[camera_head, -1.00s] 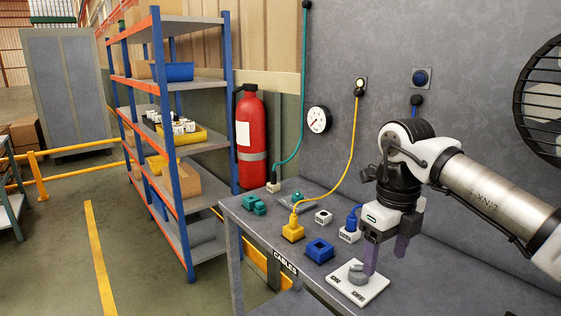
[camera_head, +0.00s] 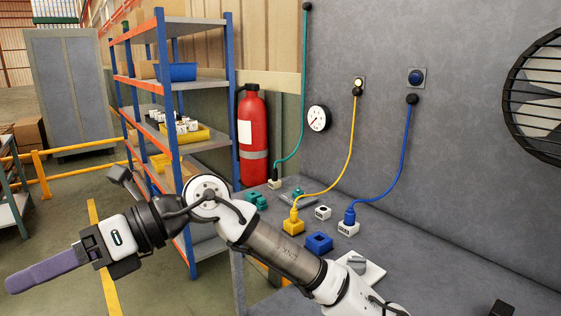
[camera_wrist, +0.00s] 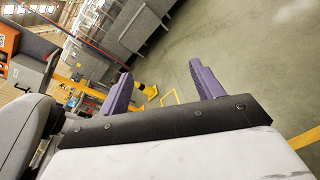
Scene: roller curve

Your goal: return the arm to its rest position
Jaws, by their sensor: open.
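My gripper (camera_head: 42,270) is at the lower left of the head view, off to the left of the table, with its purple fingers pointing left. In the wrist view my gripper (camera_wrist: 162,90) has its two purple fingers wide apart with nothing between them. In the head view one finger hides the other. My arm crosses the lower middle of the head view, in front of the table's front edge. It partly hides the white switch plate with its grey knob (camera_head: 357,263).
On the grey table (camera_head: 420,265) stand a yellow block (camera_head: 293,226) with a yellow cable, a blue block (camera_head: 319,243), a white block with a blue plug (camera_head: 348,227) and green pieces (camera_head: 257,201). A shelf rack (camera_head: 172,150) and a fire extinguisher (camera_head: 252,140) stand behind. A fan (camera_head: 535,95) is at right.

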